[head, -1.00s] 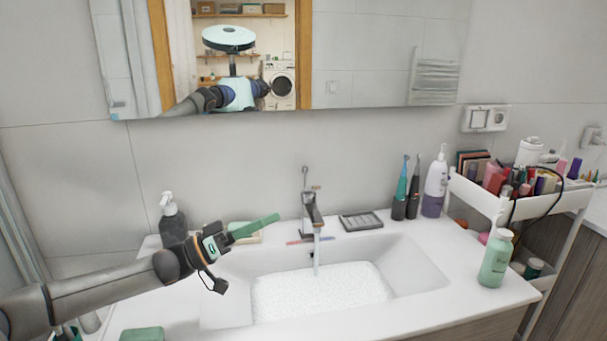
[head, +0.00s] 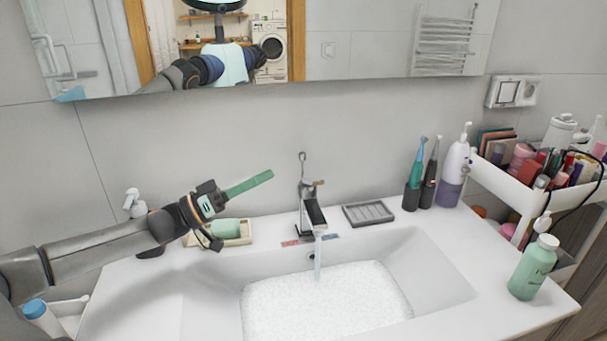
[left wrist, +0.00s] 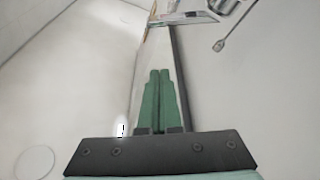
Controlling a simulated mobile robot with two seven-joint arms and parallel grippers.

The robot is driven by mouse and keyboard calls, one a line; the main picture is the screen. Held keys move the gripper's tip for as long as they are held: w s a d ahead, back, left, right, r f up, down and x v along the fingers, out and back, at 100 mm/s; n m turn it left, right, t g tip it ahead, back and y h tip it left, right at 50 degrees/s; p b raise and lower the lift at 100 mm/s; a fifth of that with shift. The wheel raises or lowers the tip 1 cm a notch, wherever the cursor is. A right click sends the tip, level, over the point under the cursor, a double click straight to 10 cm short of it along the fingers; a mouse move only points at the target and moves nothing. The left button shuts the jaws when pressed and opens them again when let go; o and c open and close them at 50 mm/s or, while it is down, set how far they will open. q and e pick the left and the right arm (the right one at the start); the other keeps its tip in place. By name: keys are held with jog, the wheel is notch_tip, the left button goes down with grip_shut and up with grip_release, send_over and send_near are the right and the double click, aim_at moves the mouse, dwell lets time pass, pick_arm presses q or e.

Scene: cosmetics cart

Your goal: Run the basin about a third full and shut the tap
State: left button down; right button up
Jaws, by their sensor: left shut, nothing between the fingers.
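The grey metal tap (head: 312,208) stands at the back of the basin, with a thin upright rod above it and a small copper-coloured piece near its top. A stream of water (head: 318,258) runs from its spout. The white basin (head: 435,268) holds a pool with a white, foamy-looking surface (head: 325,300); its front is cut off, so I cannot judge the depth exactly. My left gripper (head: 268,177) is shut and empty, its green fingers raised left of the tap and apart from it. Its fingers also show together in the left wrist view (left wrist: 160,75). My right gripper is out of view.
A soap dish with a green bar (head: 226,228) lies below my left gripper. A grey ridged tray (head: 369,213), toothbrushes (head: 414,180) and a purple-white pump bottle (head: 454,168) stand right of the tap. A green bottle (head: 534,268) stands at the right edge, by the loaded cart (head: 520,192).

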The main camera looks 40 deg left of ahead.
aim_at(312, 181)
pick_arm(q)
jog(key=shift+b+x, duration=0.9)
jog(key=shift+x, duration=3.95)
jog(key=f, duration=0.1)
jog(key=s+d+f, duration=0.1)
jog(key=f, duration=0.1)
jog(key=shift+s+d+f, duration=0.25)
